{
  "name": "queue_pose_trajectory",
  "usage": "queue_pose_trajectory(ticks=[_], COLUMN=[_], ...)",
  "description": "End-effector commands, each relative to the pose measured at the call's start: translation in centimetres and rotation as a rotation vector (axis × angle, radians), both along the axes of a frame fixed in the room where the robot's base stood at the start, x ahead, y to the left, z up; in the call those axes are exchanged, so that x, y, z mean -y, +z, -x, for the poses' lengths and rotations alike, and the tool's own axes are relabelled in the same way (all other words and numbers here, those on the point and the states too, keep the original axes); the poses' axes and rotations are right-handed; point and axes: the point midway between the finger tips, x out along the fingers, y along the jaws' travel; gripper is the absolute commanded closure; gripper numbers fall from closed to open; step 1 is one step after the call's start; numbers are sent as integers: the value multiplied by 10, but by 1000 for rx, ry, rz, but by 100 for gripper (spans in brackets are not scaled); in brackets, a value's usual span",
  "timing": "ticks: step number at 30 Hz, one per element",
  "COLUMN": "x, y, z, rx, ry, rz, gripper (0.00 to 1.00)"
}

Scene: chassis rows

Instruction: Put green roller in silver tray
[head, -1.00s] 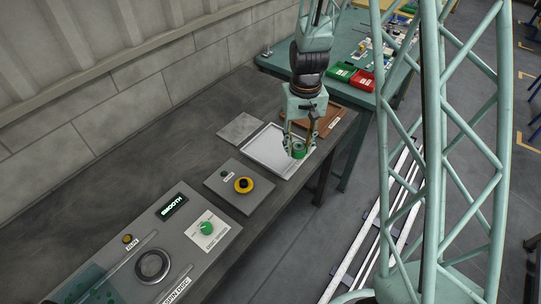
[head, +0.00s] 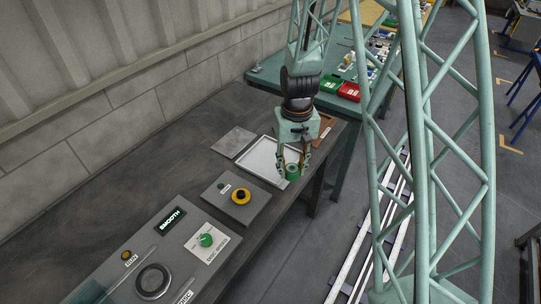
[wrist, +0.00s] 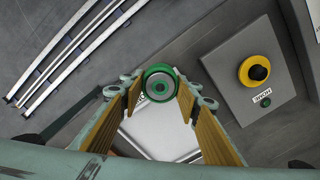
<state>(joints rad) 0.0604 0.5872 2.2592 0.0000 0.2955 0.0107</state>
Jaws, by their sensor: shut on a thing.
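The green roller (head: 292,172) is held in my gripper (head: 292,167), whose fingers close on its sides. In the wrist view the roller (wrist: 160,84) shows end-on, with a grey round face, between the two fingertips. The silver tray (head: 262,156) is a shallow pale tray on the dark bench. In the head view the roller overlaps the tray's near right edge. In the wrist view the tray (wrist: 155,138) lies behind and below the roller, partly hidden by the fingers. The exact height of the roller above the tray cannot be told.
A yellow-ringed button box (head: 240,196) stands left of the tray on the bench. A flat grey plate (head: 233,141) lies behind the tray. A brown tray (head: 326,125) is partly hidden by my gripper. A control panel with a green knob (head: 206,240) is nearer.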

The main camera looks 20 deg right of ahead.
Motion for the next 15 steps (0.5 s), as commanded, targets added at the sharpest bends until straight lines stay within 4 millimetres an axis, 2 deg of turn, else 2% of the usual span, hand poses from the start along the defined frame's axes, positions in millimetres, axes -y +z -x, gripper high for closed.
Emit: queue_pose_trajectory(ticks=[5,15], x=[-5,-17], y=[-3,-7], z=[-20,-74], rx=[1,2], ry=[2,1], rz=[0,0], gripper=[83,83])
